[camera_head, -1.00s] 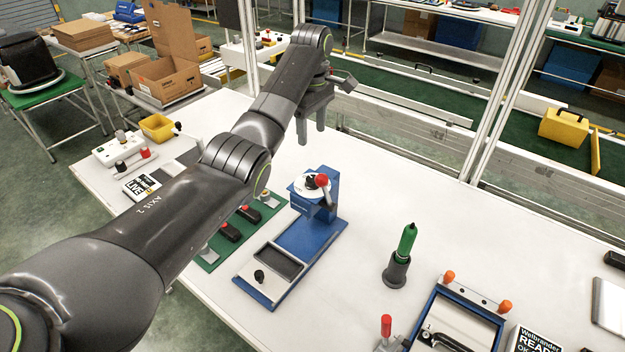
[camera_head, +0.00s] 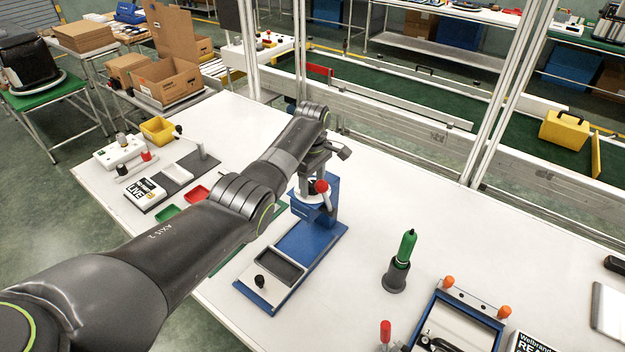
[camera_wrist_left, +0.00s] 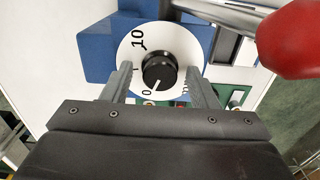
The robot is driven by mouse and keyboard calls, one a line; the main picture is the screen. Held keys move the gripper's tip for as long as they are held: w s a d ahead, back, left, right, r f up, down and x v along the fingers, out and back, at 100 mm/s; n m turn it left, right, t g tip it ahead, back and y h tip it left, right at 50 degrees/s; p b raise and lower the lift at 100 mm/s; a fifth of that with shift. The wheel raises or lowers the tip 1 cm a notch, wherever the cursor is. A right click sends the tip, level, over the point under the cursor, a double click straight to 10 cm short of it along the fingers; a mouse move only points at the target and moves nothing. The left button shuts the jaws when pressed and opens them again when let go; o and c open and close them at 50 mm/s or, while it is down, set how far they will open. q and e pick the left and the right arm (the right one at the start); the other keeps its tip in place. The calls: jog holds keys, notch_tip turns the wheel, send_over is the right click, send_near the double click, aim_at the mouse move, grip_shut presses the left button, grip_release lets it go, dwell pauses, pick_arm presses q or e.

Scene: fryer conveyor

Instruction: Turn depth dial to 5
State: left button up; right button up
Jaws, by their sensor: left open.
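The depth dial is a black knob (camera_wrist_left: 158,70) on a white round scale (camera_wrist_left: 172,38), on top of a blue press (camera_head: 325,213). In the left wrist view a "10" shows at the scale's upper left and a "0" at the lower left. The knob's white mark points down, slightly left, close to the "0". My left gripper (camera_wrist_left: 157,85) is open above the dial, one finger on each side of the knob, with gaps showing. Contact cannot be told. In the head view my left gripper (camera_head: 311,182) partly hides the dial. My right gripper is not in view.
The press's red-balled lever (camera_head: 322,187) stands close beside my left gripper; the red ball also looms at upper right in the wrist view (camera_wrist_left: 292,40). A green-topped tool in a dark holder (camera_head: 402,262) stands to the right. Bare white table lies behind it.

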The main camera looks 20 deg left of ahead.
pick_arm(q)
jog(key=shift+c, duration=0.3)
jog(key=c, duration=0.9)
jog(key=shift+r+m, duration=0.1)
jog(key=shift+m, duration=0.2)
jog(key=shift+r+m+p, duration=0.1)
jog(key=shift+m+p, duration=0.5)
jog(key=shift+m, duration=0.3)
jog(key=m, duration=0.2)
jog(key=shift+m+p, duration=0.4)
jog(key=m, duration=0.4)
jog(key=shift+p, duration=0.4)
jog(key=shift+m, duration=1.2)
